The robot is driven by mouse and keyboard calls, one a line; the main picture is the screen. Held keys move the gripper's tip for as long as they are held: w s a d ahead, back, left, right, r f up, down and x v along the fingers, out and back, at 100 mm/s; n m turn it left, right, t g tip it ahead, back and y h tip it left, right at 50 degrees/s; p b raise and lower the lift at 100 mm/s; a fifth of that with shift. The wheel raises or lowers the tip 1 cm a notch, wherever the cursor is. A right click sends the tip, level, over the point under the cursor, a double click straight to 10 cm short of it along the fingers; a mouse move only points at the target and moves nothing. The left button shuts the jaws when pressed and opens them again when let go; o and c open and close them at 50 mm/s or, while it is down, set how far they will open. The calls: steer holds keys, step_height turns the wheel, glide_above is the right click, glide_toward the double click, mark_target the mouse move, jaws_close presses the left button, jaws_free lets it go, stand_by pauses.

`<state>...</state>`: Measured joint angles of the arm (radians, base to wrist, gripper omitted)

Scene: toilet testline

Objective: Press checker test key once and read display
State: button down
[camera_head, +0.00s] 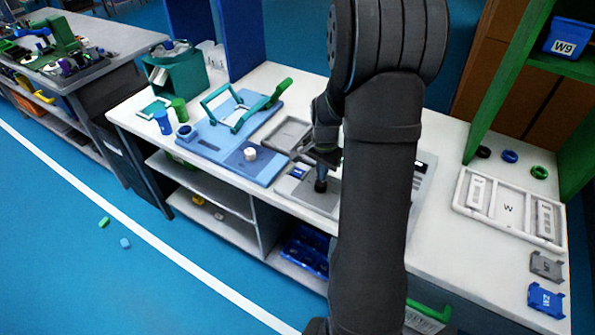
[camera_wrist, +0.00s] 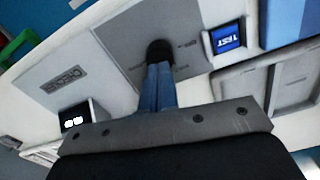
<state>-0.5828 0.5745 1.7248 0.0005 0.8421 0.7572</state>
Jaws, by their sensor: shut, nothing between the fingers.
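The checker is a grey flat unit (camera_wrist: 75,75) with "CHECKER" printed on it in the wrist view. Its blue key marked TEST (camera_wrist: 227,38) sits in a dark frame at the upper right. The key also shows in the head view (camera_head: 298,172). A small dark display (camera_wrist: 75,118) at the lower left shows white characters, too small to read surely. My gripper (camera_wrist: 160,52) is shut and empty, pointing down over the grey plate, left of the key and apart from it in the wrist view. A dark round end shows at its fingertips. In the head view my gripper (camera_head: 320,184) is right of the key.
A blue board (camera_head: 215,150) with a green clamp frame lies left of the checker. A grey tray (camera_head: 285,134) lies behind the key. My arm hides part of the bench. A white tray (camera_head: 490,222) marked W and loose clips lie at right.

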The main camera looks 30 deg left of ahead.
mark_target(295, 174)
stand_by(0.9)
steer(key=shift+s+a+r+n+t+h, duration=0.2)
steer(key=shift+a+n+t+h, duration=0.25)
steer(key=shift+n+h, duration=0.25)
steer(key=shift+a+r+n+t+h, duration=0.15)
steer(key=shift+a+n+t+h, duration=0.15)
steer(key=shift+n+t, duration=0.2)
steer(key=w+a+r+n+t, duration=0.1)
steer(key=a+r+n+t, duration=0.4)
steer(key=a+t, duration=0.2)
steer(key=shift+a+r+h, duration=0.4)
steer(key=shift+f, duration=4.45)
steer(key=shift+f, duration=0.1)
steer(key=shift+f, duration=0.3)
